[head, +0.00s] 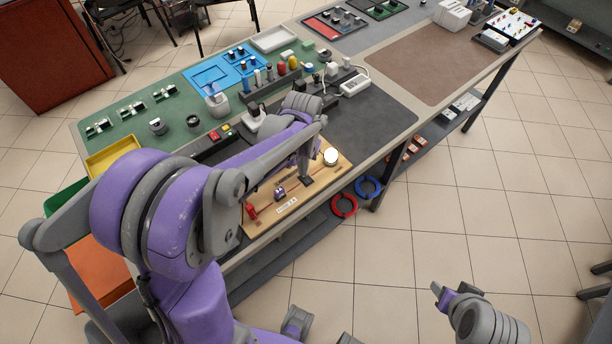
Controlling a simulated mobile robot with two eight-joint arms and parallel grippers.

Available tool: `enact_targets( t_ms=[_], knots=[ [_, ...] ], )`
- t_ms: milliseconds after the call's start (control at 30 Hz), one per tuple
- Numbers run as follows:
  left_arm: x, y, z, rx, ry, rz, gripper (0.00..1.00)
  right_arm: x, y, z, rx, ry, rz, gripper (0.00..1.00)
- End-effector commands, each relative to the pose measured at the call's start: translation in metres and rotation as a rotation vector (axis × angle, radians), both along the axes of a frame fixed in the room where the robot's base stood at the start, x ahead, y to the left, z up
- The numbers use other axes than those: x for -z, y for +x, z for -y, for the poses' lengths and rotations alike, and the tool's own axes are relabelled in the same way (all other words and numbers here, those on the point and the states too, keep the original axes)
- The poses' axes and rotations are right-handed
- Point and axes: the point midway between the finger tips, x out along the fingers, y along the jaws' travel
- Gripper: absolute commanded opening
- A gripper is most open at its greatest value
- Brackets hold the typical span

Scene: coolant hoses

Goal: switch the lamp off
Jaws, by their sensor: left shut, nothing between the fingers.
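A wooden board (318,188) lies near the front edge of the workbench. At its right end is a round white lamp (331,157) with a dark rim; its face looks bright, but I cannot be sure it is lit. A small purple-and-dark part (280,193), perhaps a switch, sits mid-board, and a red part (252,212) sits at the left end. My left gripper (306,181) is shut and empty, pointing down over the board between the purple part and the lamp. I cannot tell whether it touches. My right gripper (440,293) is low over the floor, away from the bench; its jaws are unclear.
Behind the board are a dark mat (385,118), a power strip (354,85) and a rack of coloured handles (275,82). A red box with buttons (214,135) stands left of my forearm. Red (344,206) and blue (368,187) rings hang below the front edge.

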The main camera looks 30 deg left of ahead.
Motion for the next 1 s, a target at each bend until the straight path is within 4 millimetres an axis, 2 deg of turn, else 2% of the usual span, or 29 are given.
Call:
enact_targets(
  t_ms=[100,633,1000],
  knots=[
    [-0.013,0.001,0.0,0.0,0.0,0.002,0.0,-0.01,0.003,0.0,0.0,0.0,0.006,0.5],
    [-0.056,0.001,0.0,0.0,0.0,0.003,0.0,-0.039,0.013,0.0,0.0,0.0,0.025,0.5],
    [-0.059,0.0,0.0,0.0,0.0,0.001,0.0,-0.041,0.014,0.0,0.0,0.0,0.027,0.5]
  ],
)
